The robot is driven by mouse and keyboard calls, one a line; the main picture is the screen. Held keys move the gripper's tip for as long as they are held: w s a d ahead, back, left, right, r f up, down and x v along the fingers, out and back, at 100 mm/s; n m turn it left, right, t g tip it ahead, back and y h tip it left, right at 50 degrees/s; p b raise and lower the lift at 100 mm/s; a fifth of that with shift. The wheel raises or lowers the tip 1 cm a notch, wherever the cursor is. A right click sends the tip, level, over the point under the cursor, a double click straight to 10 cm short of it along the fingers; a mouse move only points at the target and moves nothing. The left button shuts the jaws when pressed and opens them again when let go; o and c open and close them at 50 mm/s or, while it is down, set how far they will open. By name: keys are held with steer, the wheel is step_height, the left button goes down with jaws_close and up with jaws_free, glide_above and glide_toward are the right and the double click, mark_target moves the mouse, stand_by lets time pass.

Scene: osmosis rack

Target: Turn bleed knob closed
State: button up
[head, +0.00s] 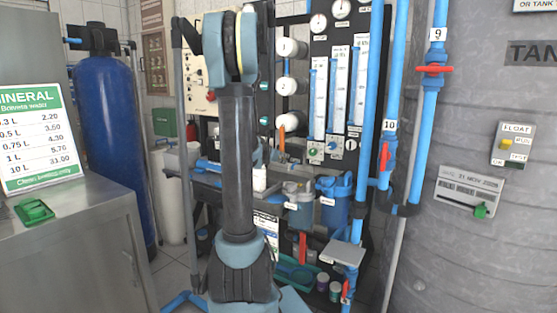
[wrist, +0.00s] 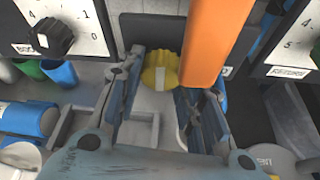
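A yellow scalloped knob (wrist: 160,72) with a pale bar on its face shows in the wrist view. My gripper (wrist: 160,82) is open, with one finger on each side of this knob. I cannot tell whether the fingers touch it. An orange bar (wrist: 216,38) stands close to its right and partly covers it. No label reading bleed is legible, and the knob's own label and dial are hidden. In the head view my arm hides my gripper, and the orange piece (head: 282,138) shows beside the arm.
A black knob (wrist: 51,37) on a numbered white dial is at the left in the wrist view, and a plate labelled RETURN (wrist: 288,72) is at the right. Blue filter housings (head: 333,200) and blue pipes (head: 428,100) crowd the rack. A steel counter (head: 80,245) stands left.

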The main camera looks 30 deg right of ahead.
steer(key=shift+c, duration=1.2)
steer(key=m+t, duration=0.2)
steer(key=m, duration=0.1)
steer(key=shift+y, duration=0.4)
steer(key=o, duration=1.1)
steer(key=shift+c, duration=0.2)
steer(key=shift+s, duration=0.1)
steer(key=v, duration=1.1)
steer(key=shift+s+a, duration=0.2)
steer(key=shift+a, duration=0.1)
